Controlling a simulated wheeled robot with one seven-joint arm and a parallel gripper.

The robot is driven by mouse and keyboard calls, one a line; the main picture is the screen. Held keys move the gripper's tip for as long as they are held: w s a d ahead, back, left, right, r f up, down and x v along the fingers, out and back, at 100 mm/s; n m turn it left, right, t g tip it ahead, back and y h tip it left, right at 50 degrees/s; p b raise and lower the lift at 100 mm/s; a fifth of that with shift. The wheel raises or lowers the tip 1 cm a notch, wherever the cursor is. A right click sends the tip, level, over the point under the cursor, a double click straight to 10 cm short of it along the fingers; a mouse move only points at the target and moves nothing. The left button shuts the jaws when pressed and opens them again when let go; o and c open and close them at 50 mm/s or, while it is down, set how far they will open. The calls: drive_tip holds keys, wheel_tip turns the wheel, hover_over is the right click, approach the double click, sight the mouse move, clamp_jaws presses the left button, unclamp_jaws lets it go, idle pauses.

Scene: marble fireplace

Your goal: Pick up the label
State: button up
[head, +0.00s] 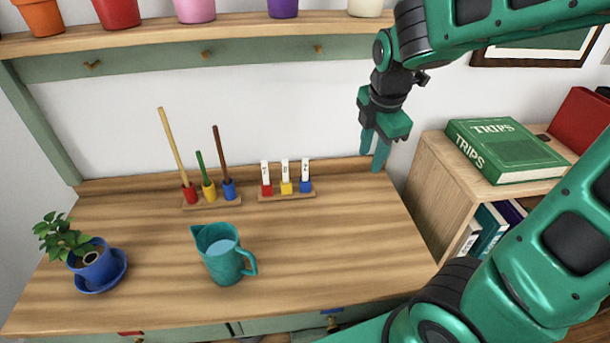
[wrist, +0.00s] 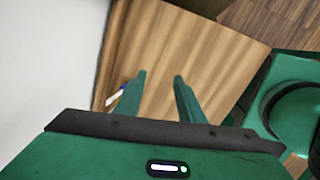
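Three white labels with dark marks stand upright in a small wooden holder (head: 287,197) at the back of the table. One label has a red base (head: 265,174), one a yellow base (head: 285,171) and one a blue base (head: 305,170). My gripper (head: 373,160) points down to the right of the holder, near the table's back right corner. It is open with nothing between its fingers, which also show in the wrist view (wrist: 159,77). There, a white and blue piece (wrist: 116,97), likely the blue-based label, shows left of the fingers, partly hidden.
A second wooden holder (head: 213,202) with tall sticks in red, yellow and blue bases stands left of the labels. A teal pitcher (head: 222,262) and a blue potted plant (head: 92,262) stand further forward. A shelf unit with a green book (head: 505,150) is at the right.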

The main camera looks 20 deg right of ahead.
drive_tip(key=w+a+n+t, duration=0.1)
drive_tip(key=w+a+n, duration=0.5)
drive_tip(key=n, duration=0.3)
drive_tip(key=n+t, duration=0.1)
drive_tip(key=n, duration=0.5)
approach(305, 161)
drive_tip(key=shift+n, duration=0.3)
drive_tip(key=shift+x, duration=5.35)
clamp_jaws()
